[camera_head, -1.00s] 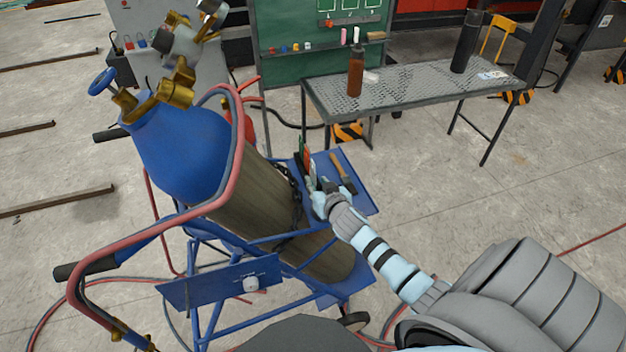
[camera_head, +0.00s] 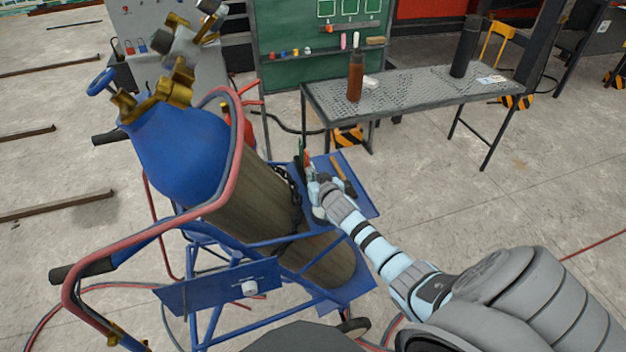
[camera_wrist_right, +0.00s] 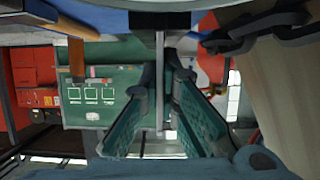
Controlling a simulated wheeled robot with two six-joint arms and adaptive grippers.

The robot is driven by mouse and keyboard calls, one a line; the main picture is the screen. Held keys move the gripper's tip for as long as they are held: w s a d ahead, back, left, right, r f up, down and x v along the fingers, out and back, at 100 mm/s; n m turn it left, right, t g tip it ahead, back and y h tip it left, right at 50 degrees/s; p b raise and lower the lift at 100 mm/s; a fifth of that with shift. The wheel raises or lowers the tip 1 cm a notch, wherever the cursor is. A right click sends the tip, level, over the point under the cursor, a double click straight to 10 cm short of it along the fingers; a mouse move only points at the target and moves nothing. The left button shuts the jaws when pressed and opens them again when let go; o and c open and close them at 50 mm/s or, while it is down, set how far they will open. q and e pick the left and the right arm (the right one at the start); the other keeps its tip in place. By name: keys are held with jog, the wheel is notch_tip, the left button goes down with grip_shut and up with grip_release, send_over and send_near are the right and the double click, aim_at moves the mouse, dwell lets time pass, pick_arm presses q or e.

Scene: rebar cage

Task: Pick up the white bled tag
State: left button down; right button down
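In the head view, a few thin upright tags, one green and one red (camera_head: 307,159), stand on the blue cart shelf (camera_head: 365,207) beside the gas cylinder. My right gripper (camera_head: 314,179) is right at these tags and covers part of them. In the right wrist view its two teal-lined fingers (camera_wrist_right: 160,120) are apart. A thin pale plate seen edge-on (camera_wrist_right: 159,75) runs between them; it looks like the white tag, but its face is hidden. I see no clear finger contact with it. My left gripper is not in view.
A blue gas cylinder (camera_head: 180,150) leans on the cart, with a dark chain (camera_head: 291,190) close to my right gripper. A wooden-handled hammer (camera_head: 340,168) lies on the shelf. A perforated metal table (camera_head: 420,92) stands behind.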

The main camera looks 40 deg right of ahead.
notch_tip(320, 180, up, 10)
jog(key=p, duration=0.4)
notch_tip(320, 180, up, 10)
jog(key=p, duration=0.2)
